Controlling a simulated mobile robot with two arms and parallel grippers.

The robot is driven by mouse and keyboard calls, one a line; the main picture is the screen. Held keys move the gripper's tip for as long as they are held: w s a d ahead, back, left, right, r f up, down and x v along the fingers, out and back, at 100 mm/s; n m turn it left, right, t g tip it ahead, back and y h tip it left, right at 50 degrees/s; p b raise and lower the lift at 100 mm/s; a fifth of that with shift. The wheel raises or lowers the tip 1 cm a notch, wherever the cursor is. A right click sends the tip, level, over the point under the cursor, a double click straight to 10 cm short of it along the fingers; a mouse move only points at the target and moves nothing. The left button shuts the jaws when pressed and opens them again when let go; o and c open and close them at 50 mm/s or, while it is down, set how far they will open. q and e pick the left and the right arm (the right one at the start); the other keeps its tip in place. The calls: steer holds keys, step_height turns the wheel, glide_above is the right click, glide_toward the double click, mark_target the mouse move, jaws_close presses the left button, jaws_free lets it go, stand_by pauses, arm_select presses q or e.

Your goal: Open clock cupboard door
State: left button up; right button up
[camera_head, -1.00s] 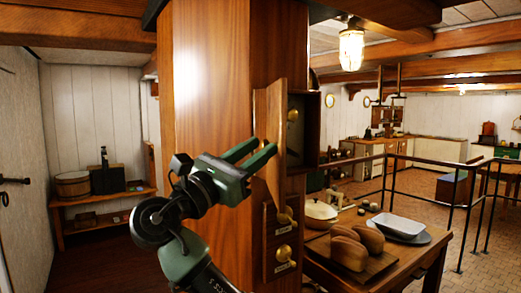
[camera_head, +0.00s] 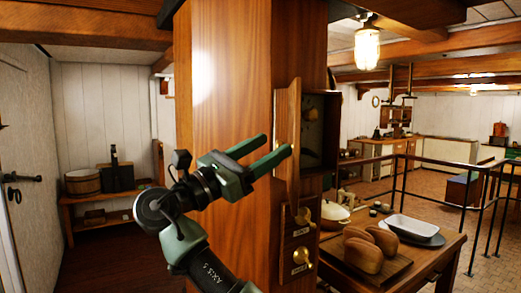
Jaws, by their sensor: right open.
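The clock cupboard door (camera_head: 286,115) is a narrow wooden panel on the side of a varnished wooden post. It stands ajar, swung out from the cupboard (camera_head: 332,130), whose dark inside shows part of what looks like a round clock face (camera_head: 313,125). My right gripper (camera_head: 278,144) is open, its two green fingers pointing right at the door. The lower fingertip overlaps the door panel; the upper one ends near its left edge. I cannot tell whether either touches it. My left gripper is not in view.
Below the cupboard are brass knobs (camera_head: 301,256) on small wooden panels. A table (camera_head: 440,262) with bread loaves (camera_head: 368,250) and a white dish (camera_head: 413,228) stands close at right. The broad post (camera_head: 228,100) fills the middle. Railings (camera_head: 405,185) stand behind.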

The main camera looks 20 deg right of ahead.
steer(key=shift+w+d, duration=0.1)
steer(key=shift+d, duration=0.3)
steer(key=shift+a+f, duration=0.1)
steer(key=shift+a, duration=0.05)
steer(key=b+v, duration=0.4)
steer(key=v, duration=0.4)
stand_by(0.3)
